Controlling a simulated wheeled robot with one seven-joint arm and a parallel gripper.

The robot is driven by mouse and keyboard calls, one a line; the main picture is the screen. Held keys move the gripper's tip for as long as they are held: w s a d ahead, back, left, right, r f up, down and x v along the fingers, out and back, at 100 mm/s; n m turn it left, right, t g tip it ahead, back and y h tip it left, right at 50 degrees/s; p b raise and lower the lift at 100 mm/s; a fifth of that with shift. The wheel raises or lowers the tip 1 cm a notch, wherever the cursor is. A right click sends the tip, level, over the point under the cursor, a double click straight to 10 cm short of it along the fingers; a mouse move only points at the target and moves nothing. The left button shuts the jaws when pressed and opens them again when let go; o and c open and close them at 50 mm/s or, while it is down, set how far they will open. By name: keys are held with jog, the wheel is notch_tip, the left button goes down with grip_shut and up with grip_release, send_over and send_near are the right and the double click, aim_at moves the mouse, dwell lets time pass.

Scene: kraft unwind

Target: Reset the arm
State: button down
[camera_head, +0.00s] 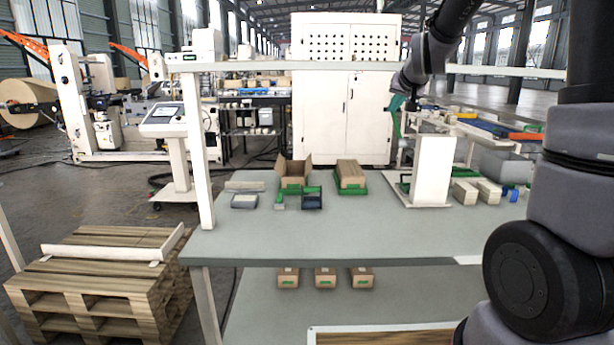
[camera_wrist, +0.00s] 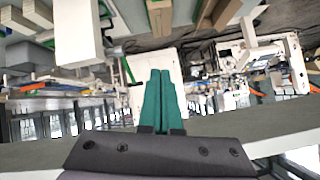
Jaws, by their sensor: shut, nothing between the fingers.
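My gripper (camera_head: 396,115) has green fingers and hangs at the end of my raised dark arm, above the back part of the grey table (camera_head: 330,237). In the wrist view my gripper (camera_wrist: 161,75) shows its two green fingers side by side and closed, with nothing between them. That view looks upside down across the hall. The fingers are apart from everything on the table.
Pale boxes (camera_head: 478,191) lie at the right. A pallet (camera_head: 95,285) stands at the left. The table's front middle is clear.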

jog(key=s+r+g, duration=0.1)
jog(key=s, duration=1.5)
jog(key=s+r+m+g+y, duration=0.1)
jog(key=s+g, duration=0.1)
jog(key=s, duration=1.5)
jog(key=shift+s+r+g, duration=0.15)
jog(key=shift+r+g, duration=0.1)
jog(key=shift+g, duration=0.05)
